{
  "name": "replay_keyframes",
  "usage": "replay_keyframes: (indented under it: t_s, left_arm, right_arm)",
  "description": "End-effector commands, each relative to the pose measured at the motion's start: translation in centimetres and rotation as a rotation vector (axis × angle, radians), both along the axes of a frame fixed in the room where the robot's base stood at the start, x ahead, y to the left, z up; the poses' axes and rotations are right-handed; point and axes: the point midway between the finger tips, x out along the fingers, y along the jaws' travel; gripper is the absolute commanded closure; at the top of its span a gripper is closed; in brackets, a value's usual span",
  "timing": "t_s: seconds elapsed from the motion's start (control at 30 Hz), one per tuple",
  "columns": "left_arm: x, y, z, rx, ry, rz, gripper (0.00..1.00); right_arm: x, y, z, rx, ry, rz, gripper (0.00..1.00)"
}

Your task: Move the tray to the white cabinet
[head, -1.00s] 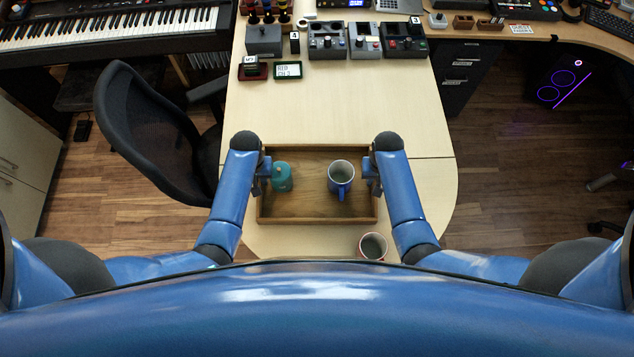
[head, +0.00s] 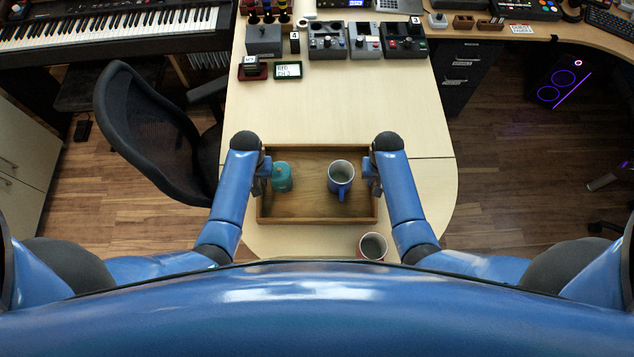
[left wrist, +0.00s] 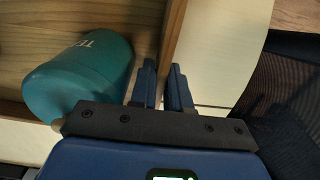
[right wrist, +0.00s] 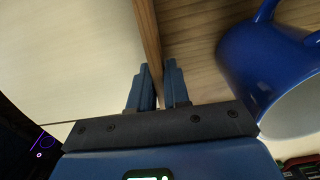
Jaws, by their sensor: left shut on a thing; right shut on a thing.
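The wooden tray (head: 310,211) is on the light desk in front of me. It holds a teal canister (head: 282,177) at its left and a blue mug (head: 341,174) at its right. My left gripper (head: 263,176) is shut on the tray's left wall, which runs between the fingers in the left wrist view (left wrist: 163,85). My right gripper (head: 371,178) is shut on the right wall, seen between the fingers in the right wrist view (right wrist: 158,85). A pale cabinet (head: 22,165) stands at the far left edge; I cannot tell if it is the white cabinet.
A red-and-white mug (head: 373,247) stands on the desk (head: 330,110) just in front of the tray. A black office chair (head: 155,135) is at the left. Several small devices (head: 327,40) line the desk's back. Floor shows on both sides.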

Motion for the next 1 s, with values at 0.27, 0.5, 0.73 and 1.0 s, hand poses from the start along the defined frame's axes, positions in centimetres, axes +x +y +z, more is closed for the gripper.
replay_keyframes:
  t_s: [0.27,0.5,0.73,1.0]
  left_arm:
    - [0.1,0.0,0.0,0.000,-0.001,0.000,1.00]
    - [0.1,0.0,0.3,0.000,-0.003,0.000,1.00]
    - [0.1,0.0,1.4,0.000,-0.003,0.000,1.00]
    - [0.1,0.0,3.4,0.000,-0.003,0.000,1.00]
  right_arm:
    - [0.0,0.0,0.0,0.000,0.000,0.000,1.00]
    - [0.1,0.0,0.3,0.000,-0.002,0.000,1.00]
    - [0.1,0.0,1.3,0.000,-0.002,0.000,1.00]
    - [0.1,0.0,3.4,0.000,-0.001,0.000,1.00]
